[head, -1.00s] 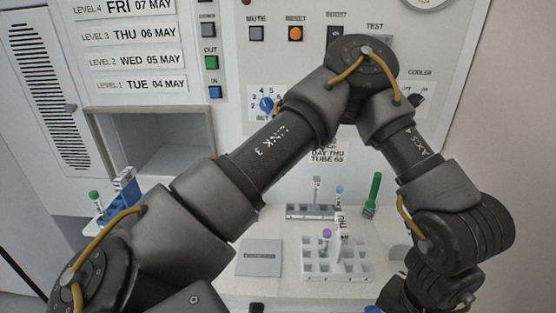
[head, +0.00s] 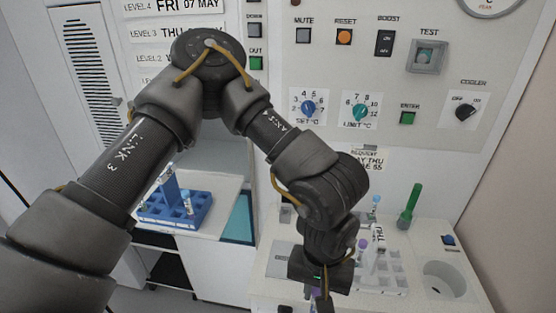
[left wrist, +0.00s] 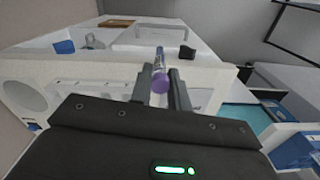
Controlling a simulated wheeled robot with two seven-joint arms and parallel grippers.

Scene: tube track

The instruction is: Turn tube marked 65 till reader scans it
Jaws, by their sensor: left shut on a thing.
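My left gripper (left wrist: 160,84) is shut on a purple-capped clear tube (left wrist: 160,62), which points away from the left wrist camera with its cap towards me. I cannot read a number on it. In the head view my left gripper (head: 324,298) hangs low at the bottom edge, in front of the white bench, and its fingers are mostly cut off. A small dark block (left wrist: 187,52) stands beyond the tube in the left wrist view; I cannot tell if it is the reader. My right gripper is not in view.
A white rack (head: 394,279) with tubes stands on the bench, with a green-capped tube (head: 410,205) behind it. A round opening (head: 443,280) lies to the right. A blue rack (head: 198,218) sits on a shelf at left. The control panel (head: 385,75) rises behind.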

